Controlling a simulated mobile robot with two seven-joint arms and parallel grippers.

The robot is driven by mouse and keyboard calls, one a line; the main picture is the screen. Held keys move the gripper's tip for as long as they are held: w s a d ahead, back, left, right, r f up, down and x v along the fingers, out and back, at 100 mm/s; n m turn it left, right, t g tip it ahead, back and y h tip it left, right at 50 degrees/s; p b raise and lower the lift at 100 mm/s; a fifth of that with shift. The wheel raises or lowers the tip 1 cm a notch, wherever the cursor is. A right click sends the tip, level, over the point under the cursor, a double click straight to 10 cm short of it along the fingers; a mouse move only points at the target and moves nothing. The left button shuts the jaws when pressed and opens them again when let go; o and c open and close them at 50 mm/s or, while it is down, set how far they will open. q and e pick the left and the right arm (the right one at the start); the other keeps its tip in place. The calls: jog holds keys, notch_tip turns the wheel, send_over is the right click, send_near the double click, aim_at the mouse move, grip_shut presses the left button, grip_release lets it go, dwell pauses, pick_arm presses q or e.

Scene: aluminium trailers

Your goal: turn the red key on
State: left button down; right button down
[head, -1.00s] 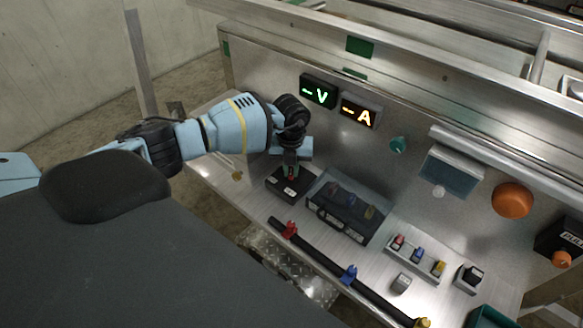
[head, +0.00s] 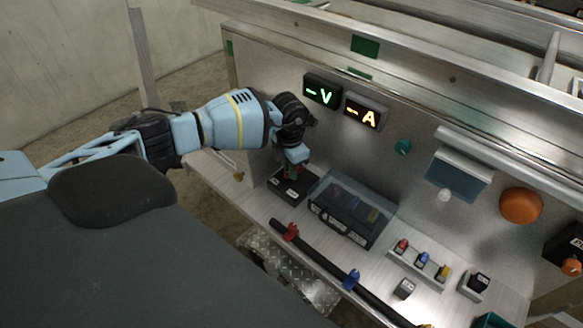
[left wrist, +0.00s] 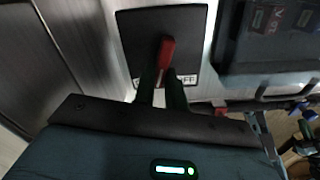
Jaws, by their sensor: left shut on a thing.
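The red key (left wrist: 166,52) stands on a black switch box (head: 288,188) on the trailer's metal shelf. In the left wrist view the box's dark top (left wrist: 135,40) fills the upper middle, with white labels at its near edge. The right label ends in "FF"; the left one is mostly hidden. My left gripper (head: 291,173) points down at the box and is shut on the red key. Its two dark fingers (left wrist: 161,88) also show in the left wrist view, on either side of the key's near part. In the head view the gripper mostly hides the key. My right gripper is out of view.
A clear-covered box (head: 345,210) stands close to the right of the switch box. A black bar (head: 320,260) with coloured clips runs along the front. Displays "V" (head: 322,91) and "A" (head: 366,110) are on the panel behind. Small coloured plugs (head: 422,258) sit farther right.

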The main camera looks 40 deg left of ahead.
pick_arm(q)
jog(key=m, duration=0.3)
jog(key=shift+a+f+b, duration=0.1)
jog(key=shift+a+b, duration=0.1)
jog(key=shift+b, duration=0.15)
jog(key=shift+w+m, duration=0.15)
jog(key=shift+m, duration=0.95)
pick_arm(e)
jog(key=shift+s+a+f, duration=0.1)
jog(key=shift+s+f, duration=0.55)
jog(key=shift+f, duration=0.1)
pick_arm(q)
jog(key=shift+a, duration=0.1)
jog(key=shift+m, duration=0.3)
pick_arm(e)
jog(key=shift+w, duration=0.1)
pick_arm(q)
jog(key=c, duration=1.4)
grip_release()
jog(key=shift+c, duration=0.2)
